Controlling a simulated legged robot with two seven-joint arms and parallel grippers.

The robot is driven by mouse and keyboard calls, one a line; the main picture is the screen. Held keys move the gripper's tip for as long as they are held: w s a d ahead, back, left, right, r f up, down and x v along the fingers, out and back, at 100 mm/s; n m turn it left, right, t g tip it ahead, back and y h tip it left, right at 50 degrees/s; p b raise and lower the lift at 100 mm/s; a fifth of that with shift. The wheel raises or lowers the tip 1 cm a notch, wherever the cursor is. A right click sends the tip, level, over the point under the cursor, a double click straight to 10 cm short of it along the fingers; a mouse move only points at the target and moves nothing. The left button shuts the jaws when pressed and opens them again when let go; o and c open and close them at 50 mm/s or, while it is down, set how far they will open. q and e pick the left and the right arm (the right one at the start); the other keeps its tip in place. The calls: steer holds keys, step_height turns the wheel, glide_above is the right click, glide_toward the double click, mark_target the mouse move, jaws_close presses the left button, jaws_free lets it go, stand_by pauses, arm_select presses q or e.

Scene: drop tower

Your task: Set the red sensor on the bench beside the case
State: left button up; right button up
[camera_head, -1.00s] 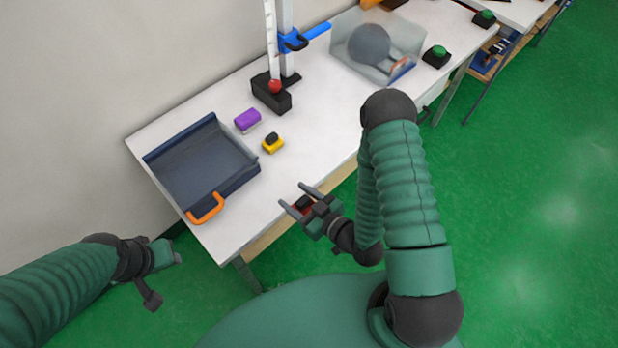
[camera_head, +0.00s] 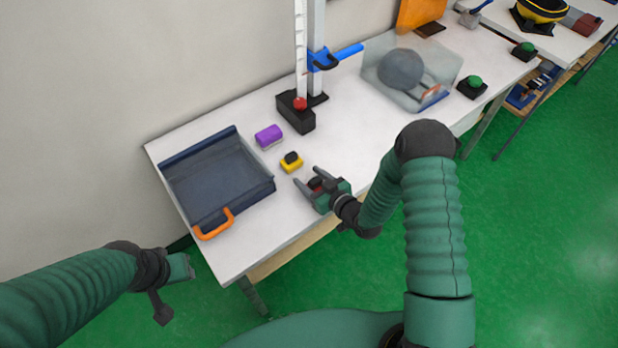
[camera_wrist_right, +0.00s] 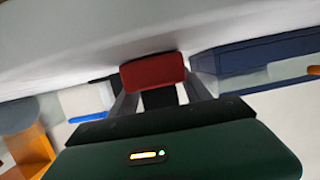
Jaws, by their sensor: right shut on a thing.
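The red sensor (camera_wrist_right: 153,71) is a small red block between the fingers of my right gripper in the right wrist view. In the head view only a bit of its red shows (camera_head: 317,186). My right gripper (camera_head: 306,178) is shut on it, over the front part of the white bench (camera_head: 345,130), right of the case. I cannot tell whether the sensor touches the bench. The case (camera_head: 168,192) is a dark blue open tray with an orange handle, at the bench's left end. My left gripper (camera_head: 182,268) is off the bench at the lower left; its fingers are unclear.
A yellow block with a black top (camera_head: 291,163) lies just beyond my right gripper. A purple block (camera_head: 268,136) lies behind it. The drop tower's black base (camera_head: 297,115) stands farther back. A clear bin (camera_head: 440,75) with a grey ball stands to the right.

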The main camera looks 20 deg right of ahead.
steer(key=shift+d+f, duration=0.1)
steer(key=shift+d, duration=0.25)
steer(key=o, duration=1.2)
steer(key=shift+a, duration=0.1)
steer(key=shift+o, duration=1.3)
steer(key=shift+a, duration=0.25)
steer(key=shift+o, duration=0.2)
steer(key=shift+a, duration=0.4)
steer(key=shift+s+d, duration=0.15)
steer(key=shift+s, duration=0.05)
steer(key=v, duration=1.1)
steer(key=shift+w+d+b, duration=0.1)
steer(key=shift+d+b, duration=0.05)
steer(key=shift+b, duration=0.25)
steer(key=s+r+m+g+h, duration=0.4)
steer(key=s+r+g, duration=0.3)
steer(key=s+g, duration=0.4)
steer(key=shift+s+a+h, duration=0.4)
steer(key=shift+s+h, duration=0.2)
steer(key=shift+s, duration=0.35)
